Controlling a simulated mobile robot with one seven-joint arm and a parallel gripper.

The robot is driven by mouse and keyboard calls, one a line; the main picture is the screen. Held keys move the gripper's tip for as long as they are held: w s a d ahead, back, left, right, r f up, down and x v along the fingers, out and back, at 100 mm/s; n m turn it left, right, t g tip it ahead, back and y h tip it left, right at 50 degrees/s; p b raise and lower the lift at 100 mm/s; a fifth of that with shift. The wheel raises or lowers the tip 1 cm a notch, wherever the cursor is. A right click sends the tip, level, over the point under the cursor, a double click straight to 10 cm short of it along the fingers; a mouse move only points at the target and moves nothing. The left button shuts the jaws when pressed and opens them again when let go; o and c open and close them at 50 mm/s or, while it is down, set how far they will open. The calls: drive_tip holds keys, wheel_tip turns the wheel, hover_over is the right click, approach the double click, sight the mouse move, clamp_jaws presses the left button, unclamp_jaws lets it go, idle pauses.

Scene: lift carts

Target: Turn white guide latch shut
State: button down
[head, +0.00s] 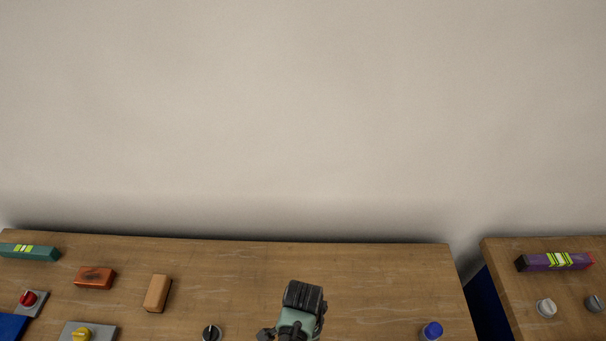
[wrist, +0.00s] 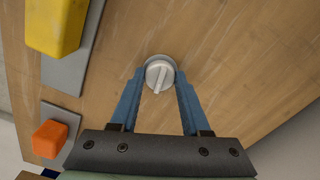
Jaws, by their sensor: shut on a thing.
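The white guide latch (wrist: 158,74) is a round, pale grey-white knob with a raised straight ridge across its face. It is set on the wooden surface in the wrist view. My gripper (wrist: 160,82) has its two blue fingers on either side of the knob, shut on it. The ridge runs nearly up and down in the wrist picture, slightly tilted. In the head view my arm's end shows at the bottom middle, but the fingertips and the held latch are out of sight there.
The wrist view shows a yellow block (wrist: 55,22) and an orange block (wrist: 52,138) on grey plates at left. In the head view, a black knob (head: 212,333), a blue knob (head: 432,330) and a tan block (head: 157,293) are on the wooden top. A second table (head: 500,252) is at right.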

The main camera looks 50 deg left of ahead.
drive_tip(key=n+p, duration=0.1)
drive_tip(key=n, duration=0.2)
drive_tip(key=shift+r+n, duration=0.1)
drive_tip(key=shift+n, duration=0.3)
drive_tip(key=n, duration=0.4)
drive_tip(key=shift+n+p, duration=0.3)
drive_tip(key=shift+p, duration=0.1)
drive_tip(key=n, duration=0.3)
drive_tip(key=shift+n+p, duration=0.5)
drive_tip(key=shift+n, duration=1.5)
drive_tip(key=shift+c, duration=1.9)
unclamp_jaws()
wheel_tip(320, 180, up, 13)
drive_tip(key=shift+b, duration=0.35)
